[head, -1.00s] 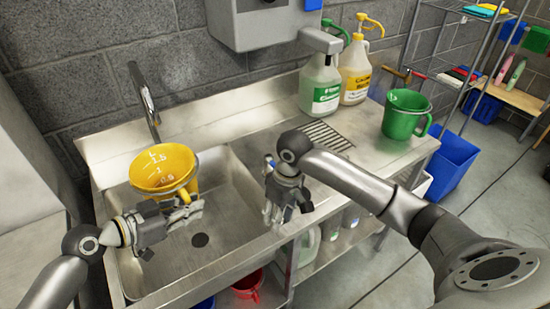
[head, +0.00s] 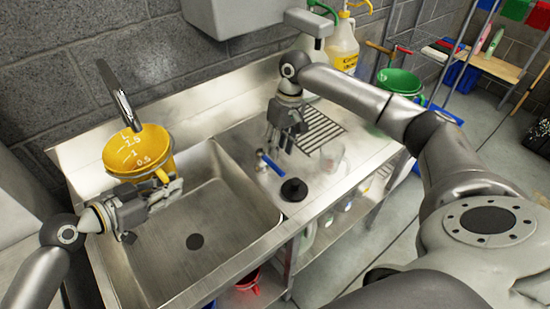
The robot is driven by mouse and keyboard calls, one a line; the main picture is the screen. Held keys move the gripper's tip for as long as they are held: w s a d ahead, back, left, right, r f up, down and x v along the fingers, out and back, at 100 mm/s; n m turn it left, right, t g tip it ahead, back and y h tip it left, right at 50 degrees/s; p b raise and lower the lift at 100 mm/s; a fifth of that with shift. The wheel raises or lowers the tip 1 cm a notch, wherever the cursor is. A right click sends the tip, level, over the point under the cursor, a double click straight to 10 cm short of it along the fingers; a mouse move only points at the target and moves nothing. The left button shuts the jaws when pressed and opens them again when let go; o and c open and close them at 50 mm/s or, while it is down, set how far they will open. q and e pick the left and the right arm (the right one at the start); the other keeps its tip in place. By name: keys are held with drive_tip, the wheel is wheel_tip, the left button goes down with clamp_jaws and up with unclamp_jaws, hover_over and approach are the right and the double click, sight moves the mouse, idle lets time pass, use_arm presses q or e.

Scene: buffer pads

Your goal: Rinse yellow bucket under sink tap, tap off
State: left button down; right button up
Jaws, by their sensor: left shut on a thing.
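The yellow bucket (head: 135,150), with white scale marks inside, is held above the left part of the sink basin (head: 215,205). My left gripper (head: 172,188) is shut on the bucket at its handle side. The bucket is tilted, with its mouth facing up and toward me. The metal sink tap (head: 120,95) hangs over the bucket's back rim, and I see no water stream. My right gripper (head: 286,145) points down above the counter right of the basin, empty, with its fingers apart. A small blue-handled fitting (head: 268,163) is just below it.
A black round piece (head: 293,189) and a clear item (head: 332,154) are on the counter near the drain grille (head: 322,130). A yellow-labelled bottle (head: 342,47) and a green bucket (head: 400,84) stand farther right. A wall unit (head: 235,15) hangs behind.

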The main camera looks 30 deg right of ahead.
sight(275, 165)
drive_tip(key=f, duration=0.3)
drive_tip(key=a+f+p, duration=0.1)
drive_tip(key=f, duration=0.2)
drive_tip(key=shift+c, duration=0.4)
drive_tip(key=shift+r, duration=0.1)
clamp_jaws()
